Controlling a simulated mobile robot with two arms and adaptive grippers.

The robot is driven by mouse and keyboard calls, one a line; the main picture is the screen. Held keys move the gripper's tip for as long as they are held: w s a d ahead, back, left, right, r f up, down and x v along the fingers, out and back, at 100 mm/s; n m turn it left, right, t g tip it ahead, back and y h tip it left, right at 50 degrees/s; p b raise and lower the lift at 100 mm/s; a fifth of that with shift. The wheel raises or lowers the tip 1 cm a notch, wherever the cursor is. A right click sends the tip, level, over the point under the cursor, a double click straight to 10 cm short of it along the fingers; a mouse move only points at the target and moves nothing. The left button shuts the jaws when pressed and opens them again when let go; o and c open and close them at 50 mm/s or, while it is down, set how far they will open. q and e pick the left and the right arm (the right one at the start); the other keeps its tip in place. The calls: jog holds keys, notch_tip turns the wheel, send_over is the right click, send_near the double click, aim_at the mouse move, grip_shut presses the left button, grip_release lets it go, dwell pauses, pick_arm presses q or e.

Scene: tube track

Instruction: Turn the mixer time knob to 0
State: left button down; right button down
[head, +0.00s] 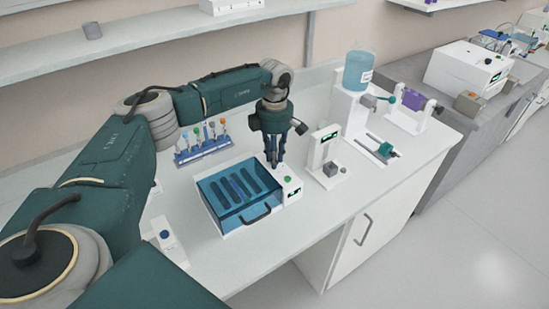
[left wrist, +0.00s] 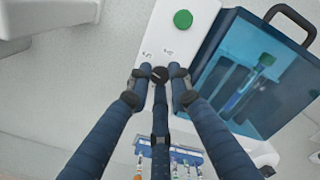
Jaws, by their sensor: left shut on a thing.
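The mixer is a white box (head: 226,226) with a clear blue lid (head: 211,201) and a control panel on its right side; the panel (left wrist: 150,45) also shows in the left wrist view. The black time knob (left wrist: 159,74) has a pale pointer line and small marks beside it, too small to read surely. My left gripper (head: 273,161) points down over the panel. In the left wrist view its fingertips (left wrist: 158,80) are shut on the knob, one on each side. The knob is hidden behind the gripper in the head view. My right gripper is in neither view.
A green button (left wrist: 183,19) is on the panel close to the knob. The lid's dark handle (head: 256,215) faces the front. A rack of coloured tubes (head: 200,152) stands behind left, and a white device (head: 322,147) stands to the right.

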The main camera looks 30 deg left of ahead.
pick_arm(q)
jog(key=n+b, duration=0.1)
jog(key=n, duration=0.4)
jog(key=shift+w+n, duration=0.1)
jog(key=shift+n, duration=0.2)
jog(key=n, duration=0.6)
jog(key=shift+r+b, duration=0.1)
jog(key=shift+b, duration=0.3)
jog(key=n, duration=0.4)
jog(key=shift+n, duration=0.4)
jog(key=shift+a+r+n, duration=0.1)
jog(key=shift+n, duration=2.1)
jog(key=c, duration=1.8)
grip_release()
jog(key=shift+o, duration=1.1)
